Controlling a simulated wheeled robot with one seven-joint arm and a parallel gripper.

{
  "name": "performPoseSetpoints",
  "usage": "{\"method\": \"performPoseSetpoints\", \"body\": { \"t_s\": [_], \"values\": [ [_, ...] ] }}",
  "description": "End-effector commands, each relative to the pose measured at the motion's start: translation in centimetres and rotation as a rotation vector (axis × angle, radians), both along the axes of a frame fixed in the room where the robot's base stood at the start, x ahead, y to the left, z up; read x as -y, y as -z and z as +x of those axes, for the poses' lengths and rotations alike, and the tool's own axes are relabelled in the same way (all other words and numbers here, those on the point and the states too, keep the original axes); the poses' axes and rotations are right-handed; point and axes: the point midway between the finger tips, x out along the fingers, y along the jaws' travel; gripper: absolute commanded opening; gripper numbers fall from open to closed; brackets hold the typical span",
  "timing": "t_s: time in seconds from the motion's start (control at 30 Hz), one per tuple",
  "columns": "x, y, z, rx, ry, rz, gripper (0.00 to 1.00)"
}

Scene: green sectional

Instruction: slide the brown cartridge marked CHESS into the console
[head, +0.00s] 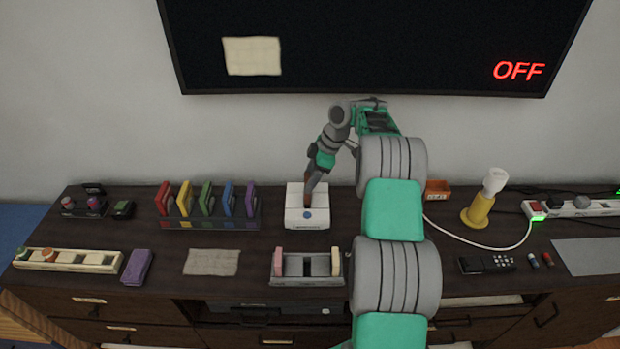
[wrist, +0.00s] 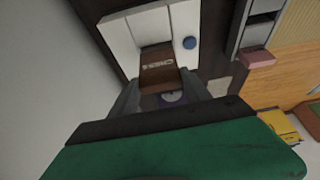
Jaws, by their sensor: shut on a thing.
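The brown cartridge marked CHESS (wrist: 158,72) is held between the two fingers of my gripper (wrist: 161,84) in the wrist view. Its lettered face is towards the camera. The white console (head: 294,217) stands mid-table in the head view, with a blue round button on top. It also shows in the wrist view (wrist: 117,43), with the cartridge's far end at its slot. I cannot tell how deep the cartridge sits. In the head view my gripper (head: 309,190) is right over the console. A purple patch with a pale round mark shows by the fingers.
A rack (head: 205,225) of several coloured cartridges stands left of the console. A grey holder (head: 307,282) with pink and cream pieces is in front. An orange box (head: 437,189) and a yellow lamp (head: 478,212) stand to the right. A screen reading OFF (head: 400,50) hangs behind.

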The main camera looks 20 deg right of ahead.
Motion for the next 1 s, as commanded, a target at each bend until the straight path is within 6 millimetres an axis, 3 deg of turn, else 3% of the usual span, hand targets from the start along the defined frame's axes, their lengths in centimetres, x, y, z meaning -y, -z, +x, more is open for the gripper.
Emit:
{"method": "performPoseSetpoints", "body": {
  "t_s": [1.0],
  "values": [
    [0.02,0.89,0.03,0.001,0.000,0.000,0.16]
  ]
}}
